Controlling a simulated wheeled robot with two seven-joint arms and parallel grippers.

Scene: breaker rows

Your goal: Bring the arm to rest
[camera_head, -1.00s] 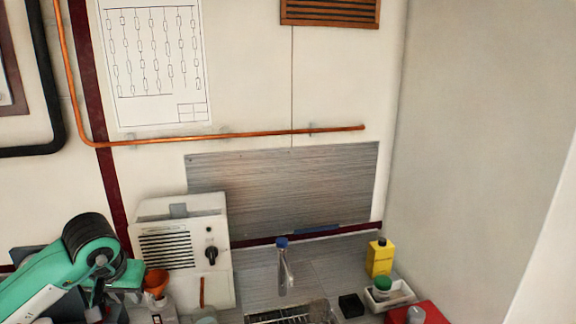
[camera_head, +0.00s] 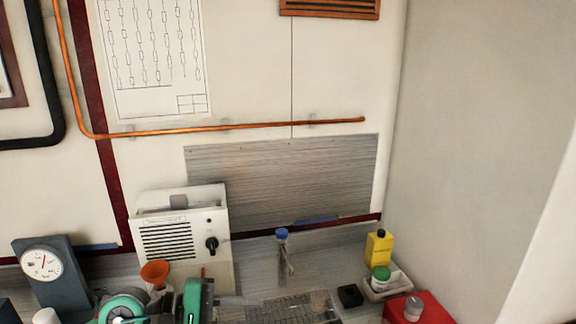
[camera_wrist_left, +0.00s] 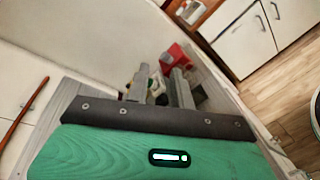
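My left arm (camera_head: 122,307) comes in low at the bottom left of the head view, with its green and dark hand (camera_head: 196,301) in front of the white heater-like unit. The fingers cannot be made out there. In the left wrist view, the two grey fingers of my left gripper (camera_wrist_left: 160,80) stand apart with nothing between them, so it is open and empty. Beyond them lie the bench items, a red box among them. My right arm and gripper are in neither view.
The white unit (camera_head: 183,235) and orange funnel (camera_head: 155,273) stand close to the hand. A dial gauge (camera_head: 50,270) is at left. A blue-capped bottle (camera_head: 282,255), wire rack (camera_head: 292,308), black block (camera_head: 350,296), yellow bottle (camera_head: 378,247) and red box (camera_head: 432,309) lie right.

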